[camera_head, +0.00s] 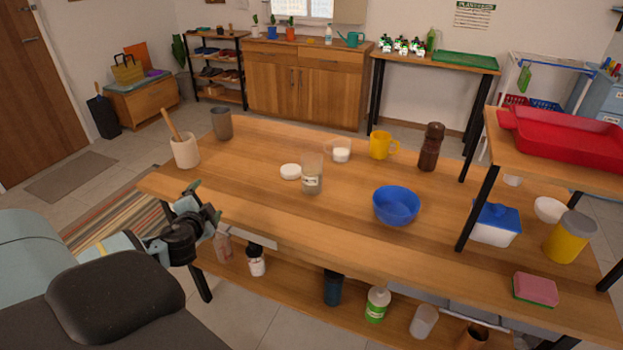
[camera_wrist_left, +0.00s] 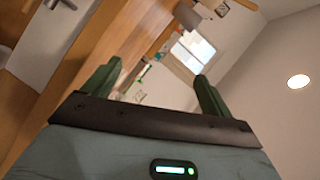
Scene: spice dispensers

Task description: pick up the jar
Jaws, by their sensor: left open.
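A clear jar (camera_head: 312,175) with a pale label stands upright near the middle of the wooden table (camera_head: 250,205). A round white lid (camera_head: 291,172) lies just left of it. My left gripper (camera_head: 205,202) is at the table's front left edge, apart from the jar and to its left. In the left wrist view its two green fingers (camera_wrist_left: 150,88) are spread with nothing between them. That view is tilted toward the window and shows no jar. My right gripper is not in view.
Near the jar are a glass of white contents (camera_head: 341,151), a yellow mug (camera_head: 381,146), a blue bowl (camera_head: 396,206) and a brown pepper mill (camera_head: 431,147). A mortar with pestle (camera_head: 186,150) and grey cup (camera_head: 222,123) stand at left. A raised shelf (camera_head: 495,145) stands at right.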

